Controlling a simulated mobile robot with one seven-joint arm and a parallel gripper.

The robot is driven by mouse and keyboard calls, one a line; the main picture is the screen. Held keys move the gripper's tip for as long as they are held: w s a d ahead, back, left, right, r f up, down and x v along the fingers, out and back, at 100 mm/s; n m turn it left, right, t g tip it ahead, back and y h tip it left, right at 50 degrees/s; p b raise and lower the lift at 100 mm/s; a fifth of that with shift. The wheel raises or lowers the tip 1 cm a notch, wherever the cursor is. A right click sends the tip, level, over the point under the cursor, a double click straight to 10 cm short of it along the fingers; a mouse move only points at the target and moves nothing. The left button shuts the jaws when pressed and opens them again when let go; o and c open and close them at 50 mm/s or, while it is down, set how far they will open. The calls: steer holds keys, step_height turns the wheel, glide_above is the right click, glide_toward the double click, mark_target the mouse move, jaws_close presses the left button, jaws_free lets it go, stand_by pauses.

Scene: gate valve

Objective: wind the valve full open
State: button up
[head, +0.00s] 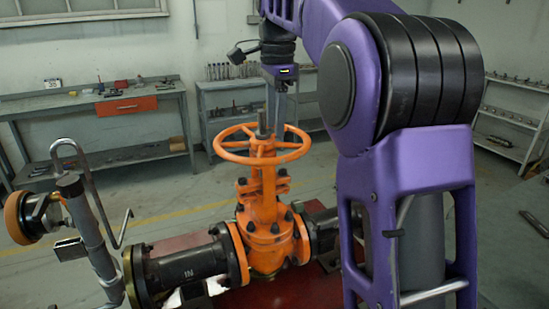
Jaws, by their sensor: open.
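The orange gate valve (266,228) stands upright in the middle of the head view, bolted between dark flanged pipes. Its orange handwheel (228,144) lies flat on top, with a grey stem (263,124) rising from the hub. My gripper (280,104) hangs down from my purple arm, just above and behind the right part of the wheel. It is open. Its fingertips are partly hard to make out against the background, and I cannot tell whether they touch the rim.
A dark pipe (187,266) runs left from the valve to a grey post (88,228) with a bent handle and an orange-rimmed gauge (22,217). Workbenches with tools, one with an orange drawer (126,106), and a shelf (508,118) stand along the walls.

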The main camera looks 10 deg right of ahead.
mark_target(274, 157)
steer(key=f, duration=0.2)
steer(key=f+b, duration=0.1)
steer(key=f, duration=0.5)
steer(key=shift+w, duration=0.25)
steer(key=shift+c, duration=0.2)
steer(key=shift+r, duration=0.1)
jaws_close()
stand_by(0.8)
